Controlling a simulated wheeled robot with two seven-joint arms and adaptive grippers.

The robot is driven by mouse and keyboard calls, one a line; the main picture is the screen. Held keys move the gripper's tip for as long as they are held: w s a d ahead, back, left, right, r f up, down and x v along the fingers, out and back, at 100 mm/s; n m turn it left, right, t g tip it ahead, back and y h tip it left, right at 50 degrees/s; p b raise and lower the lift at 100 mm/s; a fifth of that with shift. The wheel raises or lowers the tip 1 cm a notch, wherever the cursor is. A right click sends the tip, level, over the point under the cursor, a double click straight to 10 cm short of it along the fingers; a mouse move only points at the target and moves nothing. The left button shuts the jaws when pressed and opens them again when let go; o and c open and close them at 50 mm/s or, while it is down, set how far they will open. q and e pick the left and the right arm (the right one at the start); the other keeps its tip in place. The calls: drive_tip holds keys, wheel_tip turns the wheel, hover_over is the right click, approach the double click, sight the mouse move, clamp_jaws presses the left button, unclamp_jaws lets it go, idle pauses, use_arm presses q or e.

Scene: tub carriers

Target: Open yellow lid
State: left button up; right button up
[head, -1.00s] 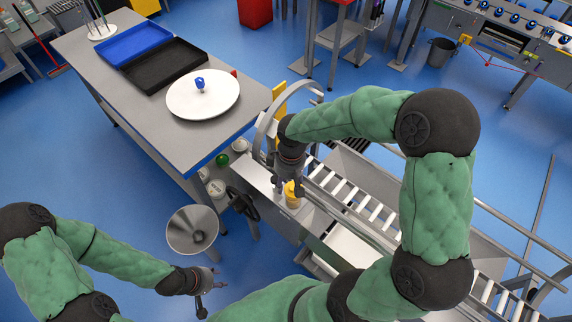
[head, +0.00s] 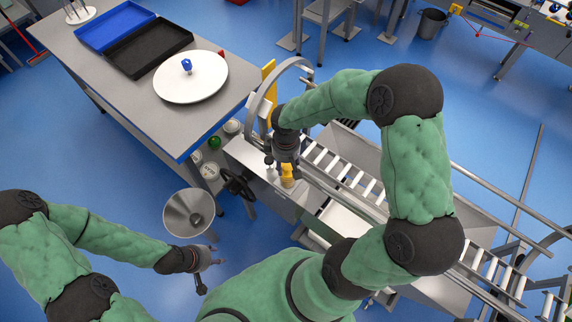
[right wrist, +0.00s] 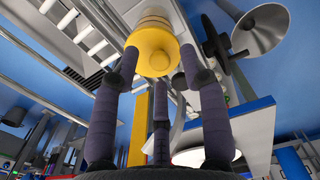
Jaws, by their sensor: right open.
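The yellow lid (head: 287,169) sits on top of a small orange-tan container (head: 288,182) on the metal ledge beside the conveyor. In the right wrist view the round yellow lid (right wrist: 153,58) is large at the top centre. My right gripper (head: 283,167) is directly above it, pointing down. Its dark fingers are open and spread around the lid, with a visible gap between the fingertips and the lid's edge. Part of the lid is hidden by the gripper in the head view. My left gripper (head: 212,268) is open and empty, low over the floor beside a grey funnel (head: 189,212).
A grey table (head: 130,75) at left bears a white round plate (head: 195,85) with a blue knob, and black and blue trays. A black handwheel (head: 237,184) stands left of the lid. A curved metal rail (head: 262,88) and roller conveyor (head: 345,172) lie close to my right arm.

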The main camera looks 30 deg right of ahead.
drive_tip(key=shift+f, duration=0.4)
clamp_jaws()
